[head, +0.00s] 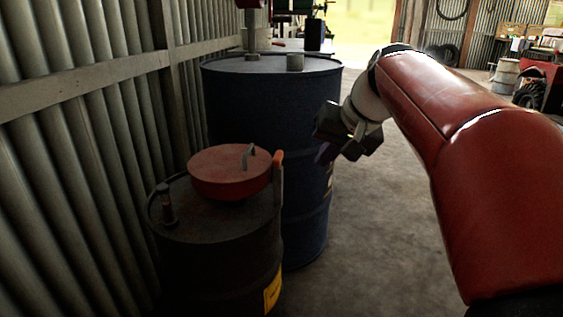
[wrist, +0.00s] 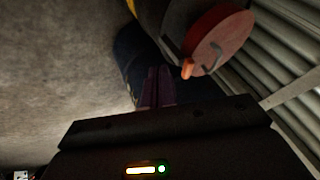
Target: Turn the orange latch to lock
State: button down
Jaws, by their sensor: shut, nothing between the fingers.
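The orange latch (head: 278,167) stands up at the right edge of a red round lid (head: 229,172) with a grey handle. The lid sits on a short dark drum (head: 215,235). In the wrist view the latch (wrist: 187,69) shows at the lower left of the red lid (wrist: 222,40). My gripper (head: 322,152) hangs to the right of the latch, in front of the tall blue drum, apart from both latch and lid. Its fingers (wrist: 157,88) are together and empty in the wrist view, a little left of the latch.
A corrugated metal wall (head: 85,150) runs close along the left. The concrete floor (head: 385,225) to the right of the drums is clear.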

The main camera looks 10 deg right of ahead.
aim_at(278, 161)
jog(key=w+d+r, duration=0.2)
jog(key=w+d, duration=0.1)
jog(key=w, duration=0.2)
jog(key=shift+r+y, duration=0.15)
jog(key=shift+y, duration=0.15)
jog(key=shift+w+a+f+b, duration=0.35)
jog(key=shift+w+a+f, duration=0.75)
jog(key=shift+f, duration=0.25)
jog(key=shift+w+a+f+b, duration=0.4)
jog(key=shift+w+a+f, duration=0.75)
jog(key=shift+f, duration=0.15)
jog(key=shift+w+a+f+b, duration=0.35)
jog(key=shift+w+a+f, duration=0.75)
jog(key=shift+f, duration=0.25)
